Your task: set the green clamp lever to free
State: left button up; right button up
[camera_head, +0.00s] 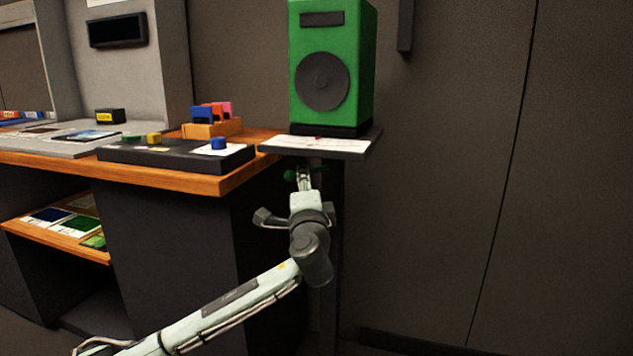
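A small green part (290,175), which looks like the clamp lever, shows below the small grey shelf (368,146) that carries the green speaker. More green shows just to its right, behind my gripper. My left gripper (304,174) reaches up to this spot from below and overlaps the green part in the picture. Its fingertips are small and partly hidden against the dark post, so I cannot tell whether they touch the lever or are open or shut. The lever's setting cannot be read. My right gripper is not in view.
The green speaker (348,60) stands on the shelf. Left of it, a wooden-edged desk (200,186) holds a black panel (170,157) with coloured knobs and a wooden rack (205,129) of coloured cards. The desk's right end is close to my gripper. The floor area right of the post looks clear.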

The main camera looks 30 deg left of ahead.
pick_arm(q)
jog(key=shift+x, duration=2.7)
grip_shut()
